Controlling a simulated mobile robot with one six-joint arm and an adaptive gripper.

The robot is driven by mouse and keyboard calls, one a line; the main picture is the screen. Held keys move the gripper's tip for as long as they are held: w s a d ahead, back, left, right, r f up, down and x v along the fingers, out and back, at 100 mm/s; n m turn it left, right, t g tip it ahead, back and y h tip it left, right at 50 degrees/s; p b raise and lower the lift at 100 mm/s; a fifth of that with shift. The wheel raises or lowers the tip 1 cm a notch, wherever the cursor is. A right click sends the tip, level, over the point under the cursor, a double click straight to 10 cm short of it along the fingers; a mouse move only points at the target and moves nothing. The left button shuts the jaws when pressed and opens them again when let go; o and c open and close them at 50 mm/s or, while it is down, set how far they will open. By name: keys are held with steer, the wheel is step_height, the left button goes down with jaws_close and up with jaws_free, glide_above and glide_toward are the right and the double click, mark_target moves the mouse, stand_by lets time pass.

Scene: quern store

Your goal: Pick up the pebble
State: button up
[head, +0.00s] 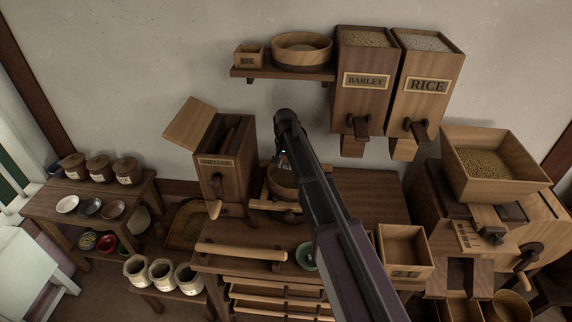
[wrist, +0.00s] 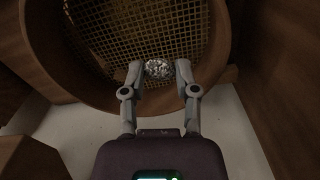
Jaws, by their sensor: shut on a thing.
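The pebble (wrist: 158,69) is a small, speckled grey-white lump in the wrist view. My gripper (wrist: 157,78) is shut on it, with one fingertip on each side. Behind the pebble is a round wooden sieve (wrist: 85,88) with a wire mesh bottom. I cannot tell whether the pebble touches the mesh. In the head view, my arm reaches over the bench to the sieve (head: 276,190) and partly covers it. The pebble is hidden there.
A sheller box (head: 233,170) with a raised lid stands left of the sieve. The barley bin (head: 362,105) and rice bin (head: 423,105) hang on the wall at right. An open wooden box (head: 404,263) stands on the bench, right of my arm.

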mark_target(285, 165)
steer(key=shift+r+p, duration=1.7)
steer(key=shift+r, duration=0.4)
